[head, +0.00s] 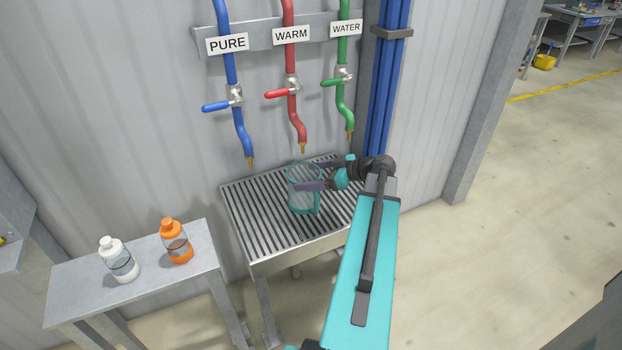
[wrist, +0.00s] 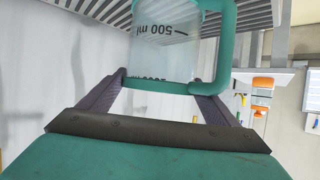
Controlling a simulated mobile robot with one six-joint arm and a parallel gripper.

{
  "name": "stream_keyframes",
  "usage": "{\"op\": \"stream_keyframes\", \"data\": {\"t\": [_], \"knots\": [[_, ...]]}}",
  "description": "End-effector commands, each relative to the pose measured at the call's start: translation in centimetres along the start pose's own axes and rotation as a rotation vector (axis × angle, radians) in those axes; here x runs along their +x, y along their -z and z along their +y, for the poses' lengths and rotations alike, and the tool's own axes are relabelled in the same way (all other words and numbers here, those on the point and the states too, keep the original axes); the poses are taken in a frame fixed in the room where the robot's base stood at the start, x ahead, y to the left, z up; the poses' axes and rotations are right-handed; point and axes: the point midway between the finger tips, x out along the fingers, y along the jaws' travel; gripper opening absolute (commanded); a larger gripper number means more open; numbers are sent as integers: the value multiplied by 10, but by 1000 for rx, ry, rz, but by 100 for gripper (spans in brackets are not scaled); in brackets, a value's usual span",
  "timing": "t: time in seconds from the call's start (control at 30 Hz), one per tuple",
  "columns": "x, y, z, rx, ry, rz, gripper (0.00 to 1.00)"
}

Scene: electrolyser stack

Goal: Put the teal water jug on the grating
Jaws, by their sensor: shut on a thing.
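The teal water jug (head: 303,196) is a see-through jug with a teal rim and handle. In the head view it is upright over the middle of the slatted grating (head: 255,225); I cannot tell whether its base touches the slats. My gripper (head: 312,186) reaches in from the right and is shut on the jug, with one finger on each side. In the wrist view the jug (wrist: 165,45) sits between the two fingers (wrist: 160,92), its "500 ml" mark upside down. The jug's base is hard to make out through the clear wall.
Above the grating hang a blue PURE pipe (head: 240,130), a red WARM pipe (head: 293,115) and a green WATER pipe (head: 345,105), each with a lever valve. At left a grey side table (head: 75,283) holds a white bottle (head: 119,262) and an orange bottle (head: 176,243). The grating's left part is bare.

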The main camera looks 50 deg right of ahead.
Motion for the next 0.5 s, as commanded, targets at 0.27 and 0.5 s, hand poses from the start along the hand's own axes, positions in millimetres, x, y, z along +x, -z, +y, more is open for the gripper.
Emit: {"op": "stream_keyframes", "data": {"t": [0.27,0.5], "knots": [[5,2,9,0,-1,1,45],[5,2,8,0,-1,1,44]]}}
